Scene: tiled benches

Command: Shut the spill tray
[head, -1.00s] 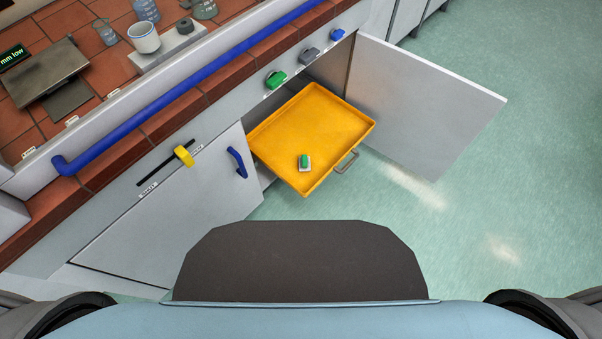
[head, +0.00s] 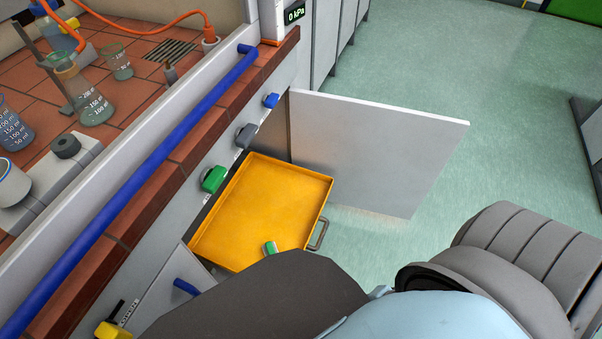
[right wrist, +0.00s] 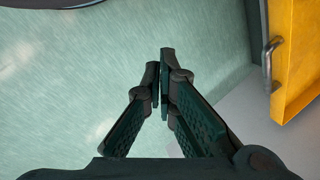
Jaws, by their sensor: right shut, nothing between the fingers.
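The yellow spill tray (head: 262,205) is pulled out from the cabinet under the bench in the head view. Its grey metal handle (head: 319,234) is on the outer side. A small green-topped object (head: 270,248) lies in the tray, partly hidden by my body. My right gripper (right wrist: 162,52) is shut and empty over the floor in the right wrist view. The tray front (right wrist: 298,55) and its handle (right wrist: 270,62) show to the gripper's right, apart from its fingers. My left gripper is not in view.
A white cabinet door (head: 385,140) stands open beyond the tray. Green, grey and blue knobs line the bench front, below a blue rail (head: 150,175). Glassware (head: 92,100) stands on the tiled bench. Green floor (head: 450,80) is clear beyond the door.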

